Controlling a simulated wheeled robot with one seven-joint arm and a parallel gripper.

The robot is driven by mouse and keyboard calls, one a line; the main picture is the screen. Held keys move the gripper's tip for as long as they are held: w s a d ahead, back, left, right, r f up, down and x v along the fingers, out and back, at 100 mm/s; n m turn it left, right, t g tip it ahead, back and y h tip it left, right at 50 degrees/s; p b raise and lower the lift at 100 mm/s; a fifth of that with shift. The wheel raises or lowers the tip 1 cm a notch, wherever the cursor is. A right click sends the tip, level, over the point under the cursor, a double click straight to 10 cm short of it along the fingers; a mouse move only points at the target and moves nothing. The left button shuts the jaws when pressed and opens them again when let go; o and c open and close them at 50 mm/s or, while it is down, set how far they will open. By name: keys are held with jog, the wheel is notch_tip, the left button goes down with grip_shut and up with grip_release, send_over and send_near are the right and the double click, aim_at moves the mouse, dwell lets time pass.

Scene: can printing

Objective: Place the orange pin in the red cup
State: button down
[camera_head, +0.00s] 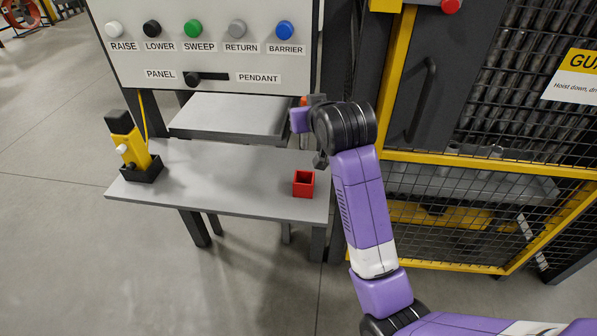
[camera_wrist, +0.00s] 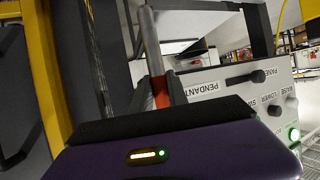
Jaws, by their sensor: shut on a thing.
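The red cup (camera_head: 303,184) is a small square open-topped box standing upright near the right end of the grey shelf. My gripper (camera_wrist: 160,75) is shut on the orange pin (camera_wrist: 158,92), which shows between the two grey fingers in the wrist view. In the head view a small bit of orange (camera_head: 303,101) shows beside my purple wrist, above and apart from the cup. My wrist hides most of the fingers and the pin there. The wrist view does not show the cup.
A yellow-and-black pendant (camera_head: 128,148) stands in a black holder at the shelf's left. A grey tray (camera_head: 230,113) sits behind, below the button panel (camera_head: 205,75). A yellow-framed mesh guard (camera_head: 480,160) stands at the right. The shelf's middle (camera_head: 225,180) is clear.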

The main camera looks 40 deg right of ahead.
notch_tip(320, 180, down, 16)
jog(key=shift+r, duration=0.25)
jog(key=shift+f, duration=0.15)
jog(key=c, duration=1.3)
grip_release()
